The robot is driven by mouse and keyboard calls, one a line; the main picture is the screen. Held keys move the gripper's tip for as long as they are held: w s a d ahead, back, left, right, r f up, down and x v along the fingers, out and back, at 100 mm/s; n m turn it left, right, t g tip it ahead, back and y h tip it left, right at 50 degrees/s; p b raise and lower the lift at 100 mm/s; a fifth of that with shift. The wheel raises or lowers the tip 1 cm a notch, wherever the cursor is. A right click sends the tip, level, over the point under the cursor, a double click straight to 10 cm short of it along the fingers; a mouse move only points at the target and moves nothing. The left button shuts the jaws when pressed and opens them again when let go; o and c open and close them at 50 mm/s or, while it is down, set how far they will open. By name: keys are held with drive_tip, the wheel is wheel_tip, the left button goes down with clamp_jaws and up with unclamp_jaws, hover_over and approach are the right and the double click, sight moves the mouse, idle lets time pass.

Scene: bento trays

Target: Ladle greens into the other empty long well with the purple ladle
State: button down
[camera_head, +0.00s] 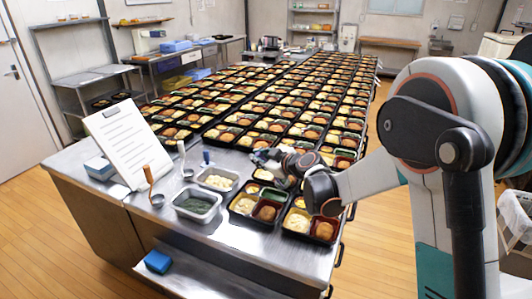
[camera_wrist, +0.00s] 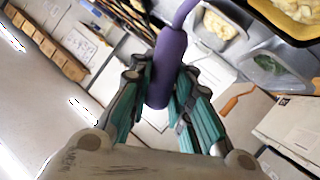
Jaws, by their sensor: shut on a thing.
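My gripper (camera_head: 278,163) is over the near end of the tray rows in the head view. In the wrist view, my gripper (camera_wrist: 162,95) has its teal fingers shut on the purple ladle's handle (camera_wrist: 170,62). The handle curves away at the top of the picture; the bowl is out of frame, so I cannot tell what is in it. The tub of greens (camera_head: 197,206) stands on the counter left of the front trays; it also shows in the wrist view (camera_wrist: 258,72). Two black trays (camera_head: 241,212) with food stand at the front; their empty wells are hard to tell.
A tub of pale food (camera_head: 219,181) stands behind the greens. An orange-handled ladle (camera_head: 149,178), a white-handled ladle (camera_head: 181,154) and a blue-handled utensil (camera_head: 206,157) stand nearby. A clipboard (camera_head: 127,142) leans at left.

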drive_tip(key=s+a+f+n+h+b, duration=0.1)
drive_tip(key=a+f+n+h+b, duration=0.1)
drive_tip(key=a+f+n+h, duration=0.2)
drive_tip(key=shift+a+f+h, duration=0.8)
drive_tip(key=shift+a+f, duration=0.55)
drive_tip(key=shift+f, duration=0.5)
drive_tip(key=shift+s, duration=0.2)
